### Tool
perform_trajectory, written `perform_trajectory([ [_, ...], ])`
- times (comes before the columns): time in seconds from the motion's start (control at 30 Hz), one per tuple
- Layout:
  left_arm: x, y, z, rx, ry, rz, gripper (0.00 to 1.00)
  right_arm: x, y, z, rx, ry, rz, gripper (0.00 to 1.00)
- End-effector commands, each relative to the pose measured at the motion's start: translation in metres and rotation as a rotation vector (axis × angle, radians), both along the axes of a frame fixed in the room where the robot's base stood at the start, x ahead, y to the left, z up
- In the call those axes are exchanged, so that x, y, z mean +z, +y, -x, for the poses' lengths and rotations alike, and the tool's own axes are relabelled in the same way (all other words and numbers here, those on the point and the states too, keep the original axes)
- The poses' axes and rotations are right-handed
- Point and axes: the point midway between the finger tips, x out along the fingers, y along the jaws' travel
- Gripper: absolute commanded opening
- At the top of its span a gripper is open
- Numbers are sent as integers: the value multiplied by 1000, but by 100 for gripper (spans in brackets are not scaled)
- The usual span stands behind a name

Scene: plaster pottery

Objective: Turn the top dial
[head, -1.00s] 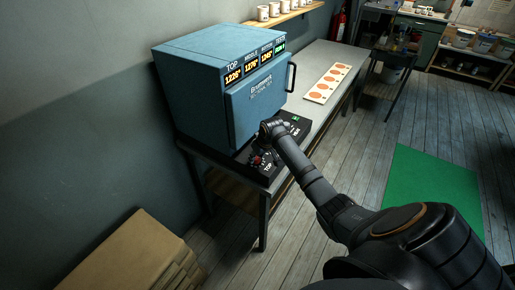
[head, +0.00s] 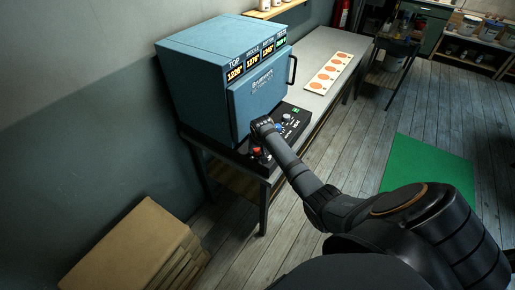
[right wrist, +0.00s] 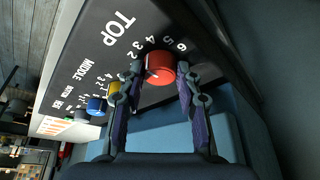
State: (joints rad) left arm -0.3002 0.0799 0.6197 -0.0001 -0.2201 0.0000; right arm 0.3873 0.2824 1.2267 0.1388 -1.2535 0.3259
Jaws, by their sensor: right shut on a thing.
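The red top dial (right wrist: 160,66) sits on the black control panel beside the printed word TOP. In the right wrist view, my right gripper (right wrist: 159,77) has one finger on each side of the dial and is shut on it. In the head view, the dial (head: 257,151) shows only partly beneath my right gripper (head: 259,146). The panel (head: 293,115) lies in front of the blue kiln (head: 215,78). The kiln's TOP readout (head: 235,70) is lit, its digits small. My left gripper is not in view.
A yellow dial (right wrist: 114,87) and a blue dial (right wrist: 96,105) stand close by on the panel. The kiln door's black handle (head: 292,70) sticks out. A pale board with orange discs (head: 328,75) lies farther along the table. Boards (head: 135,250) are stacked on the floor at left.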

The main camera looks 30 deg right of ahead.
Motion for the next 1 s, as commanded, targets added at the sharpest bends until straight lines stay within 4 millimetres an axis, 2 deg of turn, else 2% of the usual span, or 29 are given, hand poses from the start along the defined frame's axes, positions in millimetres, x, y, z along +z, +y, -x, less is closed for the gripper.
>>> perform_trajectory([
  [0.23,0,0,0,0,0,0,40,1,0,-1,1,-5,1,3],
  [0.27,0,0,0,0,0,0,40,1,0,-1,1,-5,1,38],
  [0.4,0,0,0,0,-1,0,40,1,0,-1,1,-3,1,57],
  [0.77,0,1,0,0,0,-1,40,5,0,1,2,-3,1,57],
  [0.87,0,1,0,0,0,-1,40,19,2,6,3,-5,2,57],
  [1.0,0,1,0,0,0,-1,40,51,7,18,3,-5,3,57],
])
